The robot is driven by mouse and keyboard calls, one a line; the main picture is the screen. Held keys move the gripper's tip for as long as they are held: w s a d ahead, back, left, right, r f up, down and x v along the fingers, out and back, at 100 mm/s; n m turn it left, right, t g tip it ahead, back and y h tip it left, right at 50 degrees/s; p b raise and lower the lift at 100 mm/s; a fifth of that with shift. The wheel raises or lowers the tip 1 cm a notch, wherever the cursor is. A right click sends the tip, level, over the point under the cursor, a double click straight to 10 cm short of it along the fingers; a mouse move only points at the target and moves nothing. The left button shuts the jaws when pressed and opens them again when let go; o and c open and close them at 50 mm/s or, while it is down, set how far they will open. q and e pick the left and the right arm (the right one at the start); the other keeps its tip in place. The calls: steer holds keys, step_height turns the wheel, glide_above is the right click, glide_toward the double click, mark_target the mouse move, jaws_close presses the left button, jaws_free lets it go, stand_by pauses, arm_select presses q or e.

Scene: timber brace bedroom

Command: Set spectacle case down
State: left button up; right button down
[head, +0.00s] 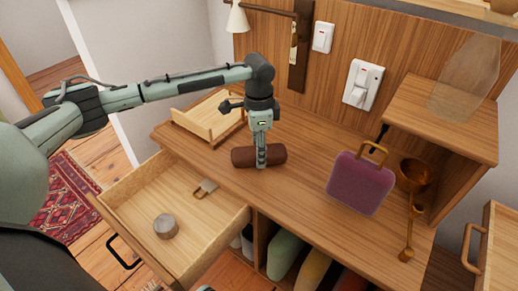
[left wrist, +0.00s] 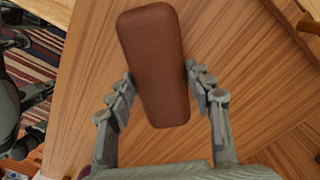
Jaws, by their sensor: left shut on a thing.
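The brown spectacle case (head: 273,155) lies level at the wooden desk top (head: 310,190), near its front edge above the open drawer. I cannot tell whether it touches the desk. My left gripper (head: 261,160) comes down on it from above and is shut around its middle. In the left wrist view the case (left wrist: 155,60) sits between the two fingers of the left gripper (left wrist: 158,85), with the wooden surface behind it. My right gripper is not in view.
An open drawer (head: 125,190) holds a round grey object (head: 165,226) and a small padlock-like item (head: 206,188). A wooden tray (head: 207,118) stands behind the case. The desk between case and box is clear.

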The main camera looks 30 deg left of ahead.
arm_select(q)
steer(key=o, duration=1.2)
step_height(320, 180, up, 12)
steer(key=shift+r, duration=0.1)
